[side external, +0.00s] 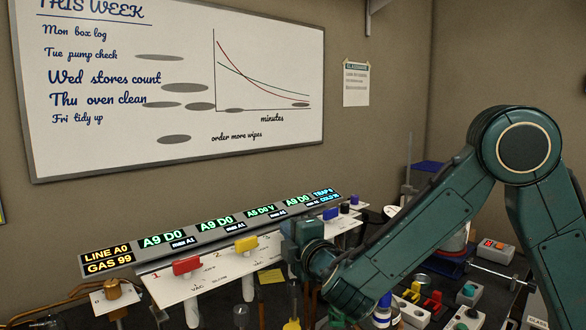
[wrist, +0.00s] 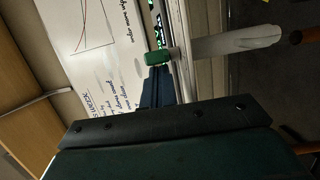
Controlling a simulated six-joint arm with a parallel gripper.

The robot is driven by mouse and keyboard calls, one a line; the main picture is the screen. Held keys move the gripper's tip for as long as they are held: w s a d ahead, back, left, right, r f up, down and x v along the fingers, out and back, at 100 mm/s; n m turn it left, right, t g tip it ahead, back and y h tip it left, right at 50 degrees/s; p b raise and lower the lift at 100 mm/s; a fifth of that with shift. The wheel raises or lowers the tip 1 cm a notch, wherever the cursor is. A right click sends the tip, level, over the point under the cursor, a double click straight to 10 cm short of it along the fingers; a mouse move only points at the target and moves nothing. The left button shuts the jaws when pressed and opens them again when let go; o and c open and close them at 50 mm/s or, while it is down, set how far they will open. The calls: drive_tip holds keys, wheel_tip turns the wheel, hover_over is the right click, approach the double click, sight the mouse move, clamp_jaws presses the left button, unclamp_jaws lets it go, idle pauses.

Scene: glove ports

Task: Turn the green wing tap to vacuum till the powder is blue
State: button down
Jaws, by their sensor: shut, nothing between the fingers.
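The green wing tap (wrist: 158,57) shows in the wrist view, just beyond my fingertips, as a small green piece beside the lit display strip. In the side view my arm hides it. My gripper (wrist: 157,72) is shut and empty, its dark fingers pointing at the tap. I cannot tell whether they touch it. In the side view my gripper (side external: 297,247) is at the white valve panel (side external: 215,277), right of the yellow tap (side external: 247,243). The powder cannot be made out in either view.
A lit display strip (side external: 215,228) runs above. Glassware hangs below. A crowded bench with bottles (side external: 382,311) and control boxes (side external: 466,318) lies to the right.

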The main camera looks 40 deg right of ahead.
drive_tip(key=shift+w, duration=0.35)
drive_tip(key=shift+w+a, duration=0.1)
drive_tip(key=shift+w, duration=0.05)
drive_tip(key=shift+w, duration=0.15)
drive_tip(key=shift+a, duration=0.1)
idle(0.6)
drive_tip(key=shift+a, duration=0.15)
